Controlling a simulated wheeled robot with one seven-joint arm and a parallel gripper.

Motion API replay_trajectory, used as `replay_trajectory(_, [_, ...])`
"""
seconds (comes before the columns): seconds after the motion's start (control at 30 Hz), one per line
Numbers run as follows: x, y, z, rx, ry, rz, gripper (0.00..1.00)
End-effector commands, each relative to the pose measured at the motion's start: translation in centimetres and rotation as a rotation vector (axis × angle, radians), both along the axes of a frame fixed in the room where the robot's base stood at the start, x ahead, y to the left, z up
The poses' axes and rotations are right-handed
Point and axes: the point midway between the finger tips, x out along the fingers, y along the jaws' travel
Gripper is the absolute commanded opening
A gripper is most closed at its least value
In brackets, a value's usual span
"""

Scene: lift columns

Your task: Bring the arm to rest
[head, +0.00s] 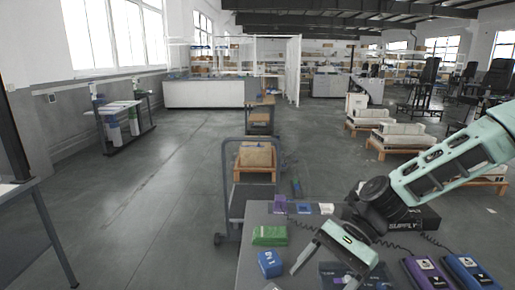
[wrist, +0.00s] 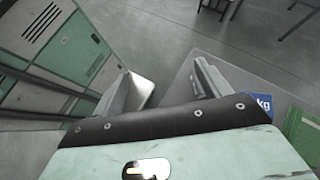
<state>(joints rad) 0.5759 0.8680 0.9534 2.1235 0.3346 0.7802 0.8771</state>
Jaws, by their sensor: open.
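My gripper (head: 322,272) hangs over the grey table (head: 252,215) in the head view, with its fingers pointing down and to the left. In the wrist view my gripper (wrist: 163,82) shows two fingers spread apart with nothing between them. My pale green arm reaches in from the right edge of the head view, bent at a dark joint above the table. A blue box (head: 270,263) and a green box (head: 269,235) stand left of the gripper, apart from it. They also show at the right of the wrist view, the blue box (wrist: 262,106) and the green box (wrist: 302,132).
A black box marked "SUPPLY" (head: 412,218) lies behind the arm. Purple (head: 427,272) and blue (head: 470,270) items lie at the table's right. A cart (head: 229,195) with a carton stands behind the table.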

Motion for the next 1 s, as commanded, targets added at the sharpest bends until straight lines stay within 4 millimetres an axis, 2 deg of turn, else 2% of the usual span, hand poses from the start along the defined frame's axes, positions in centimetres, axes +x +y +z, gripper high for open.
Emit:
replay_trajectory(0.17, [-3.1,0.6,-0.8,-0.082,-0.138,0.190,0.76])
replay_trajectory(0.33, [-6.9,0.4,-0.9,-0.168,-0.343,0.468,0.76])
replay_trajectory(0.47, [-9.5,-0.2,-0.2,-0.218,-0.529,0.716,0.76])
replay_trajectory(0.6, [-11.8,-1.2,1.3,-0.242,-0.724,0.974,0.76])
replay_trajectory(0.8, [-14.3,-2.2,3.6,-0.231,-0.951,1.257,0.76])
replay_trajectory(1.0, [-15.3,-2.7,4.6,-0.211,-1.051,1.377,0.76])
